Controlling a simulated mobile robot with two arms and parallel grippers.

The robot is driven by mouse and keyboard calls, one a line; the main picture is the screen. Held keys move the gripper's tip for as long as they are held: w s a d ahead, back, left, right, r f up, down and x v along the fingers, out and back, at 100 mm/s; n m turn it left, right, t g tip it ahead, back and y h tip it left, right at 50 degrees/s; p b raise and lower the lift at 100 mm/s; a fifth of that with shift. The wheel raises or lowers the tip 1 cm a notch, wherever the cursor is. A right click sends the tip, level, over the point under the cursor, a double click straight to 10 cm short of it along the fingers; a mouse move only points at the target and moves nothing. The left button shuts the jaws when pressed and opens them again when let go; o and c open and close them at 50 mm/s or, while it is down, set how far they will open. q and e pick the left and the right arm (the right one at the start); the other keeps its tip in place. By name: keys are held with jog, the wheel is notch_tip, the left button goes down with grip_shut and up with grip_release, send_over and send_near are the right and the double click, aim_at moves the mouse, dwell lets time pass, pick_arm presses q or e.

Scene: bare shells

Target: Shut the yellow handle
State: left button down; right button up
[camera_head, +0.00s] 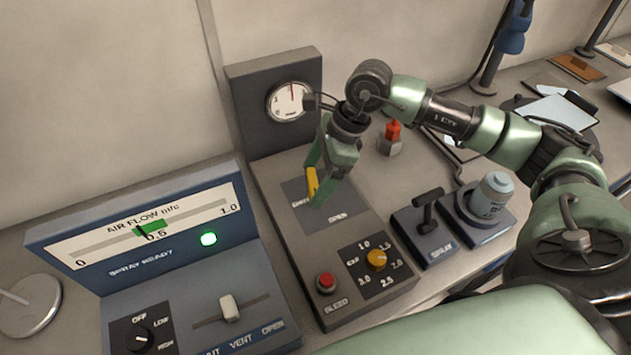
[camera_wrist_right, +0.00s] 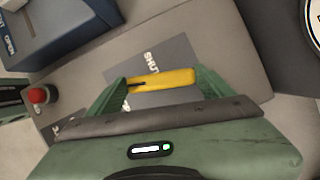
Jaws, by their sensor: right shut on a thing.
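The yellow handle (camera_head: 312,183) sits on a dark plate marked SHUT and OPEN on the grey panel in the middle of the head view. In the right wrist view the yellow handle (camera_wrist_right: 162,79) lies between the fingers beside the word SHUT. My right gripper (camera_head: 314,184) reaches down to it from above, and its green fingers (camera_wrist_right: 160,84) are shut on the handle, one at each end. The word OPEN shows lower right of the handle in the head view. Part of the handle is hidden by a finger. My left gripper is not in view.
A dial gauge (camera_head: 289,101) stands behind on the same panel. A red bleed button (camera_head: 326,281) and an orange knob (camera_head: 376,259) are nearer. The blue air-flow console (camera_head: 240,260) is at left; a spray lever (camera_head: 428,208) and a grey-blue canister (camera_head: 491,194) are at right.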

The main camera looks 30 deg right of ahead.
jog(key=m+t+b, duration=0.1)
jog(key=m+b, duration=0.2)
jog(key=m+t+h+b, duration=0.1)
jog(key=m+b, duration=0.3)
jog(key=shift+s+a+f+h, duration=0.1)
jog(key=shift+a+f+h, duration=0.05)
jog(key=shift+h, duration=0.15)
jog(key=m+t+h+b, duration=0.1)
jog(key=m+b, duration=0.1)
jog(key=m, duration=0.2)
jog(key=shift+a+b, duration=0.1)
jog(key=shift+b, duration=0.2)
jog(key=shift+r+m+h+b, duration=0.2)
jog(key=shift+m+h+b, duration=0.7)
jog(key=shift+m, duration=1)
jog(key=o, duration=1.3)
jog(key=shift+s, duration=0.1)
jog(key=shift+r, duration=0.1)
jog(key=v, duration=0.7)
jog(key=shift+s+a+r+p, duration=0.1)
jog(key=shift+s+r+p, duration=0.15)
jog(key=shift+p, duration=0.1)
